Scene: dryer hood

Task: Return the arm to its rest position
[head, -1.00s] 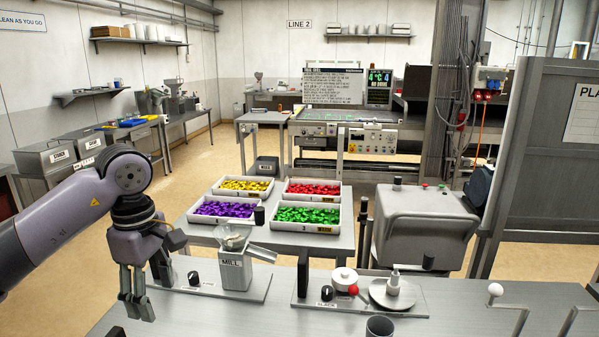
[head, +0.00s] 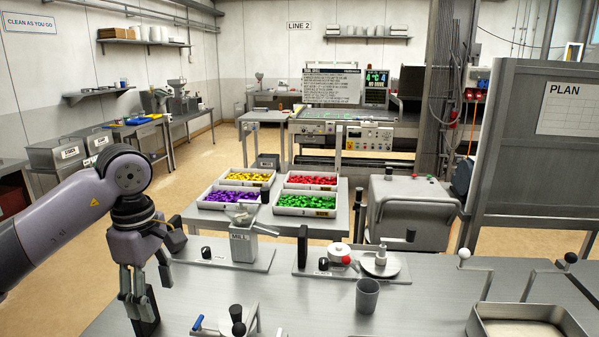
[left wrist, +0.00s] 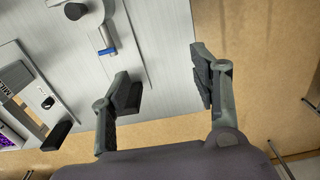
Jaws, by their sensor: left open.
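My left gripper (head: 140,295) hangs from the purple-grey arm at the left of the head view, fingers pointing down, at the left end of the steel bench (head: 290,300). In the left wrist view its two fingers (left wrist: 165,85) are spread wide with nothing between them. Bench top shows on one side and tan floor on the other. My right gripper shows in neither view.
The mill (head: 241,245), a round plate device (head: 380,263), a grey cup (head: 367,296) and a blue-handled fixture (head: 225,325) are on the bench. A metal tray (head: 530,330) sits at right. Bins of coloured pieces (head: 305,205) stand behind.

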